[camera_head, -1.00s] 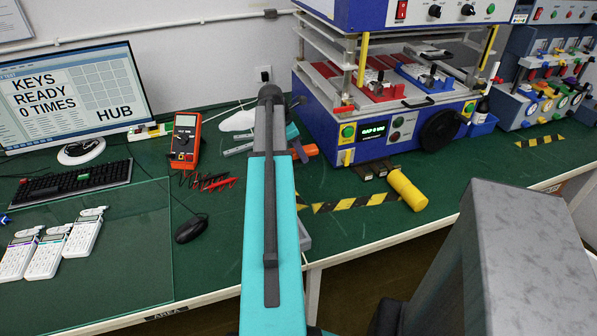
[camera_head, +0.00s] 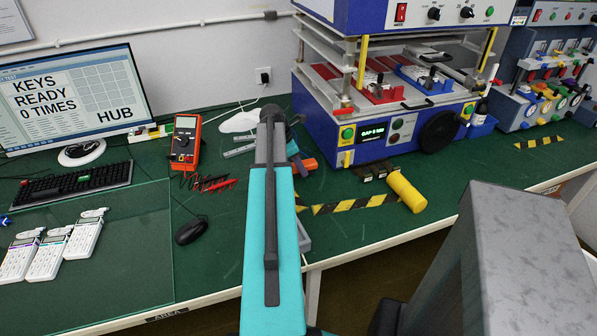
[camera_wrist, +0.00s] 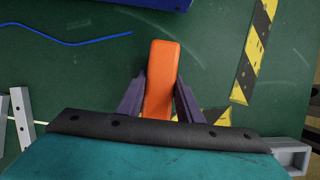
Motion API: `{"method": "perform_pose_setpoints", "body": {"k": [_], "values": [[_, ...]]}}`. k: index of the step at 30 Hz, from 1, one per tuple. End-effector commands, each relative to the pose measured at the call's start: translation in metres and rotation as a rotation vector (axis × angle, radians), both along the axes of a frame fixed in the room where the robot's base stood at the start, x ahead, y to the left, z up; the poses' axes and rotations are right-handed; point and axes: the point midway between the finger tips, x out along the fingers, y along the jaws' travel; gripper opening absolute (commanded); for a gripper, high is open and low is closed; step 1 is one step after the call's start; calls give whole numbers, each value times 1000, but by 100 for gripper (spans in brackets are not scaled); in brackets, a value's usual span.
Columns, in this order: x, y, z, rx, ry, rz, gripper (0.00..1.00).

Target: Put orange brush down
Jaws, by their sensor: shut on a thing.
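The orange brush (camera_wrist: 161,80) shows in the wrist view as an orange block pointing away from me over the green bench top. My gripper (camera_wrist: 160,92) has its dark fingers on both sides of the brush and is shut on it. The near end of the brush is hidden behind the wrist edge. In the head view a small orange piece of the brush (camera_head: 308,166) shows just right of my arm, above the bench. I cannot tell whether the brush touches the bench.
Yellow-black tape (camera_head: 345,205) and a yellow cylinder (camera_head: 406,191) lie to the right, before the blue test machine (camera_head: 385,130). An orange multimeter (camera_head: 185,143), red leads and a mouse (camera_head: 191,230) are left. A blue wire (camera_wrist: 70,40) lies at upper left in the wrist view.

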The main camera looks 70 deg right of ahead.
Motion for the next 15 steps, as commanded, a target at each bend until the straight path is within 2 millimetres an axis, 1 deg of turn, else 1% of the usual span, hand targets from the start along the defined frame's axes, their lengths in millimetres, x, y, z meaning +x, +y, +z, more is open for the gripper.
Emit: {"method": "perform_pose_setpoints", "body": {"k": [3, 6, 15], "values": [[0, 0, -11, 2, 1, 0, 4], [0, 0, -15, 0, 0, 1, 4], [0, 0, -16, 0, 0, 0, 4]]}}
